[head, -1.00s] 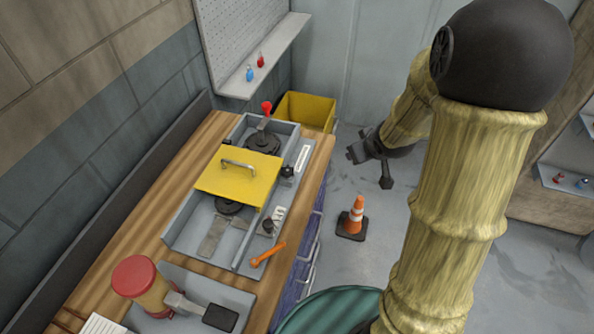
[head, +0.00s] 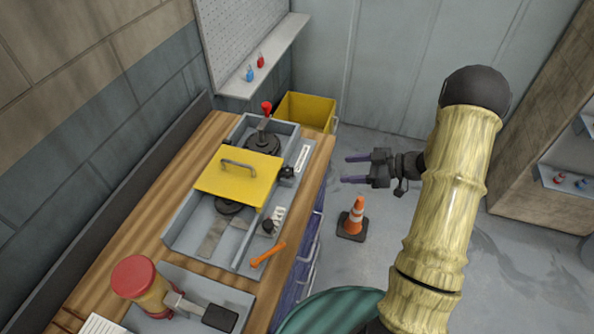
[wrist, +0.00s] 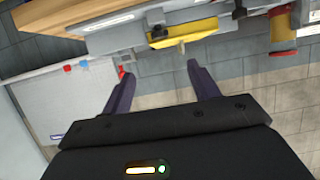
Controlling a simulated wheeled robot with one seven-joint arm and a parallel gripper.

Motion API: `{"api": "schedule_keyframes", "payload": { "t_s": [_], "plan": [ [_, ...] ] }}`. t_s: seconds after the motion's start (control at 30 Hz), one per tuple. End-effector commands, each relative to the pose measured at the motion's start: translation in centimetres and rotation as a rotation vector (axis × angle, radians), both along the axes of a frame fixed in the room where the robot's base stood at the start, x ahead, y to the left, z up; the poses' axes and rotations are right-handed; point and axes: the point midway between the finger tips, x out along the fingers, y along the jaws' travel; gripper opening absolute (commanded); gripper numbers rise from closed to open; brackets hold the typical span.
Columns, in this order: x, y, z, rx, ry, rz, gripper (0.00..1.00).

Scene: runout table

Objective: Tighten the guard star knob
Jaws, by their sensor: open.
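The guard is a yellow plate (head: 238,178) with a metal handle, lying across the grey metal tray on the wooden bench. A black star knob (head: 287,172) sits at the guard's right edge, on the bench's open side. A second dark knob (head: 268,226) stands on the tray's lower right side. My gripper (head: 356,170) is open and empty, off the bench's right side above the floor, its fingers pointing left toward the guard. In the wrist view, the yellow guard (wrist: 183,38) shows beyond the two spread fingers (wrist: 160,82).
An orange wrench-like tool (head: 268,254) lies by the tray's lower right corner. A yellow bin (head: 305,110) stands behind the bench. A traffic cone (head: 356,216) stands on the floor below my gripper.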

Motion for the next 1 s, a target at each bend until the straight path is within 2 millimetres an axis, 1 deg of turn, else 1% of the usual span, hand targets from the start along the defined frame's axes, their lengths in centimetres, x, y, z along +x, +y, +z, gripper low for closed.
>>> {"api": "schedule_keyframes", "payload": {
  "t_s": [0.27,0.43,0.57,1.0],
  "plan": [
    [0.1,0.2,0.0,-0.002,-0.001,-0.001,0.60],
    [0.5,1.3,-0.4,-0.003,-0.001,0.000,0.60],
    [1.1,3.0,-1.1,-0.002,0.001,0.000,0.60],
    [3.7,9.8,-4.0,-0.002,0.000,0.000,0.60]
  ]
}}
